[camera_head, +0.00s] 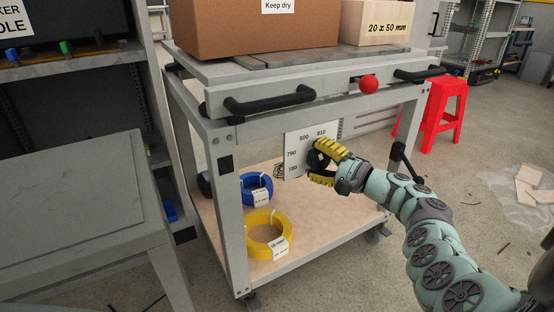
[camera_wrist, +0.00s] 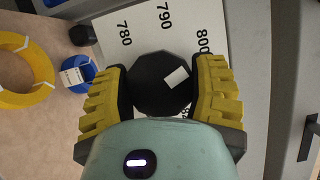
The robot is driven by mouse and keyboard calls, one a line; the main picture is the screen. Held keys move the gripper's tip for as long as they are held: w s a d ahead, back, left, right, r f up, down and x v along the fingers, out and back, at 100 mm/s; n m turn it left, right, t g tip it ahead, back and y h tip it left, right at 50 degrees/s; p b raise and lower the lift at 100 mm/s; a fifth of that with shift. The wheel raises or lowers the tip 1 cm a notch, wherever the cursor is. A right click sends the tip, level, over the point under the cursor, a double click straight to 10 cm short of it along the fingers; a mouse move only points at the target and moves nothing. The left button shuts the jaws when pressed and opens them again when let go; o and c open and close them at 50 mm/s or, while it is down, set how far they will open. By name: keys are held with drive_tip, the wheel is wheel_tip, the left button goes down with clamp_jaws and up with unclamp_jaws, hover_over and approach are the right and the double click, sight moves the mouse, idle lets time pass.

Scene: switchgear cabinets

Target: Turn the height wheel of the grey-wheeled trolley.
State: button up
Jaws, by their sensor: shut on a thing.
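The trolley (camera_head: 222,190) stands in the middle of the head view, a grey frame with a wooden lower shelf. A white scale plate (camera_head: 296,140) with numbers such as 780, 790, 800 and 810 is on its front. The height wheel (camera_wrist: 160,84) is a dark, many-sided knob with a white mark at its upper right, in front of the plate. My gripper (camera_wrist: 160,90) has yellow ribbed fingers, one on each side of the wheel, shut on it. In the head view my gripper (camera_head: 325,162) hides most of the wheel.
A cardboard box (camera_head: 250,30) and a smaller box (camera_head: 377,22) sit on the trolley top. Black handles (camera_head: 268,102) and a red knob (camera_head: 368,84) jut from its front edge. Blue (camera_head: 257,188) and yellow (camera_head: 268,233) cable coils lie on the shelf. A red stool (camera_head: 440,112) stands behind right.

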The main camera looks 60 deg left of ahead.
drive_tip(key=o, duration=1.2)
drive_tip(key=shift+s+r, duration=0.1)
drive_tip(key=shift+w+d, duration=0.3)
drive_tip(key=shift+d, duration=0.25)
drive_tip(key=v, duration=1.1)
drive_tip(key=shift+a, duration=0.1)
